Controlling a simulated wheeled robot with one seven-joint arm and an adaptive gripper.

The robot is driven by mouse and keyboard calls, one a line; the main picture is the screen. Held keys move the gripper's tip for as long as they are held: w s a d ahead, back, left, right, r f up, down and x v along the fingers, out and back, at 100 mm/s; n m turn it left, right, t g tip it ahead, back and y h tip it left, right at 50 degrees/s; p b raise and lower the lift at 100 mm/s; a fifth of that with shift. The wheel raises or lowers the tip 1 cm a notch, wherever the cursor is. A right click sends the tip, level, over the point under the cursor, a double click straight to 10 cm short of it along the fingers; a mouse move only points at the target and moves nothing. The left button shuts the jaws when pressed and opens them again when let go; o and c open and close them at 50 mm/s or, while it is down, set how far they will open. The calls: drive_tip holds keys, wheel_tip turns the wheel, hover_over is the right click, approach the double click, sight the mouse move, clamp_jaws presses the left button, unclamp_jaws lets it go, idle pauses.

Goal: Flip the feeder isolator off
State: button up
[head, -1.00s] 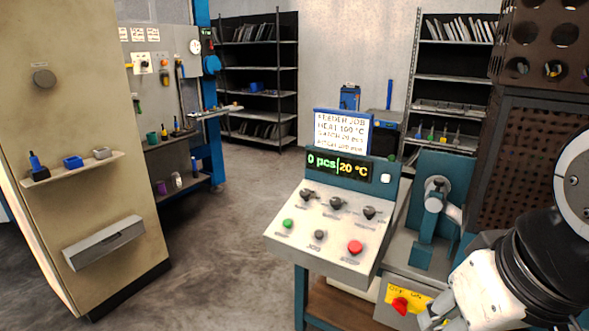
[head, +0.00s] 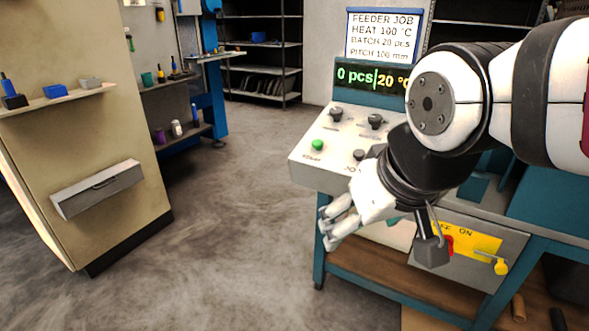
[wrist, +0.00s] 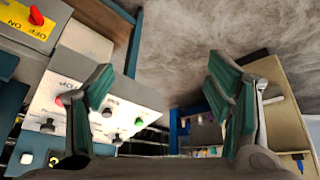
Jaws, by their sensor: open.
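The feeder isolator is a red rotary handle (head: 449,244) on a yellow plate (head: 480,243) marked OFF and ON, on the grey box low on the machine's front. In the head view my wrist partly hides the handle and the OFF lettering. In the wrist view the red handle (wrist: 36,16) and yellow plate (wrist: 22,28) are at the top left, upside down. I cannot tell which mark the handle points to. My gripper (head: 334,226) is open and empty, left of the isolator and apart from it. Its two teal-padded fingers (wrist: 160,75) spread in the wrist view.
The sloped control panel (head: 318,172) with knobs and a green button is just above my gripper. A display reads 0 pcs and 20 °C, under a FEEDER JOB sign (head: 383,37). A yellow-tagged item (head: 501,266) hangs right of the isolator. A beige cabinet (head: 100,150) stands left; floor between is clear.

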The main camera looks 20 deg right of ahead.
drive_tip(key=w+d+f+m+t+h+b, duration=0.1)
drive_tip(key=w+d+f+b, duration=0.3)
drive_tip(key=w+d+f, duration=0.45)
drive_tip(key=w+d+f+m+t+h+b, duration=0.15)
drive_tip(key=w+d+f+b, duration=0.35)
drive_tip(key=w+f, duration=0.5)
drive_tip(key=s+d+f+m+t+h, duration=0.25)
drive_tip(key=d+f+m+t, duration=0.3)
drive_tip(key=d+f, duration=0.85)
drive_tip(key=s+d+f+m+g+h, duration=0.25)
drive_tip(key=s+d+m+h, duration=0.35)
drive_tip(key=s+m+h, duration=0.3)
drive_tip(key=shift+t+y, duration=0.25)
drive_tip(key=shift+y, duration=0.25)
drive_tip(key=p+x, duration=0.1)
drive_tip(key=x, duration=0.3)
drive_tip(key=p+x, duration=0.1)
drive_tip(key=x, duration=0.3)
drive_tip(key=p+x, duration=0.2)
drive_tip(key=x, duration=0.3)
drive_tip(key=shift+s+d, duration=0.3)
drive_tip(key=shift+s, duration=0.05)
